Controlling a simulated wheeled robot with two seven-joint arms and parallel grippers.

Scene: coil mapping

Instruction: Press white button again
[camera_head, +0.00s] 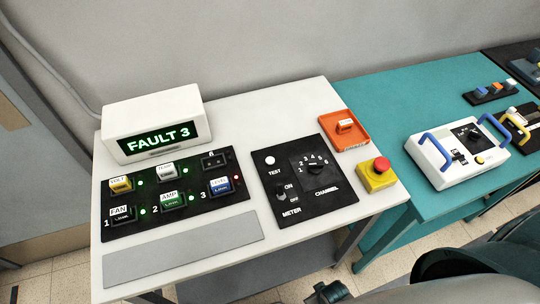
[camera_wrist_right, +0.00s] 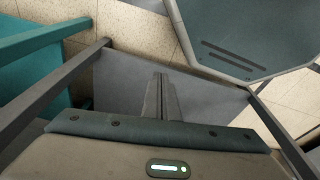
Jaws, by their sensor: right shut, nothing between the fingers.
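The white button (camera_head: 270,160) is a small round cap above the word TEST on the black meter panel (camera_head: 335,203). Nothing touches it. Below it is a METER ON/OFF switch (camera_head: 281,191), and to its right a CHANNEL knob (camera_head: 315,168). A white display box (camera_head: 151,104) reads FAULT 3 in green. My right gripper (camera_wrist_right: 160,78) shows in the right wrist view with its fingers together and empty, below the tabletop over the grey lower shelf (camera_wrist_right: 205,98). My left gripper is in neither view.
A black panel (camera_head: 140,226) with labelled coloured blocks, several green lights and one red light lies left of the meter panel. An orange tray (camera_head: 357,140) and a red stop button (camera_head: 381,164) sit at right. A teal table (camera_head: 385,95) adjoins, bearing a white blue-handled device (camera_head: 436,175).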

